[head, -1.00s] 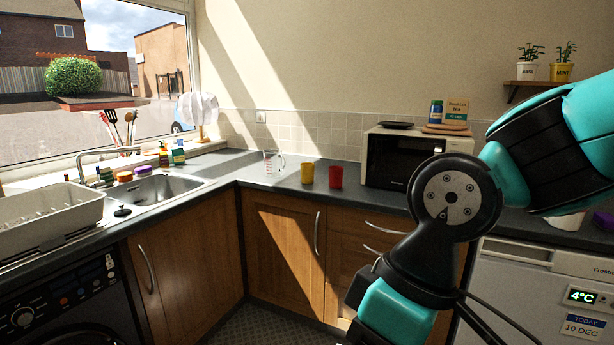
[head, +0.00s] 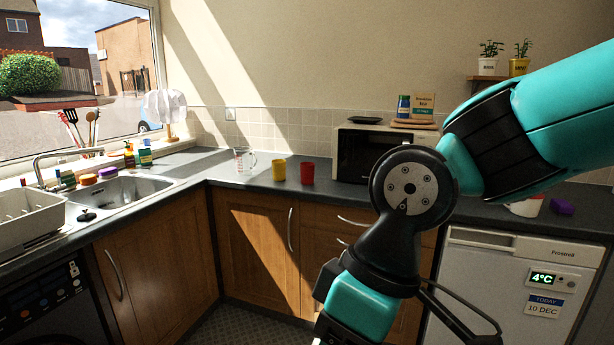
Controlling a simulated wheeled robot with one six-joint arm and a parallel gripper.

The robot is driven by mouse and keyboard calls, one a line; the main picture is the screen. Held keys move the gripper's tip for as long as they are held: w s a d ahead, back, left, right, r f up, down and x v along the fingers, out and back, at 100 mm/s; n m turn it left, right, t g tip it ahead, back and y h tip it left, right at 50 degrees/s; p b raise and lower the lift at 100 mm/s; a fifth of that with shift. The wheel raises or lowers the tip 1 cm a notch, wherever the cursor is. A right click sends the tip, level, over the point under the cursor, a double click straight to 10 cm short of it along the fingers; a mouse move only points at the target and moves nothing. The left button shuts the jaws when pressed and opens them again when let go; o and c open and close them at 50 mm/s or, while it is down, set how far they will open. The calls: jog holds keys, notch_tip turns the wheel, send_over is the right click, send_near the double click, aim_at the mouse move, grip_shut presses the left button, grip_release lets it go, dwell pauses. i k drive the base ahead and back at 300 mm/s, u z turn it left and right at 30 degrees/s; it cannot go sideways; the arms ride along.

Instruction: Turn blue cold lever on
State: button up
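The tap (head: 64,154) is a thin metal spout at the back of the steel sink (head: 128,190), at the left of the head view. Its blue cold lever cannot be made out; the tap base is small and crowded by bottles and the dish rack. My teal and black arm (head: 400,200) fills the right side and bends down to the lower middle, well to the right of the tap. The end of the arm runs out of the bottom of the picture, so my gripper's fingers do not show.
A white dish rack (head: 30,218) stands left of the sink. A measuring jug (head: 245,160), yellow cup (head: 278,170) and red cup (head: 307,173) stand on the corner worktop. A microwave (head: 352,152) is behind my arm. Patterned floor (head: 250,330) shows below the cupboards.

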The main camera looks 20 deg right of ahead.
aim_at(60, 189)
jog(key=u, duration=0.05)
jog(key=i, duration=0.7)
jog(key=u, duration=0.45)
jog(key=i, duration=2.2)
jog(key=u, duration=0.55)
jog(key=i, duration=0.4)
jog(key=u, duration=0.05)
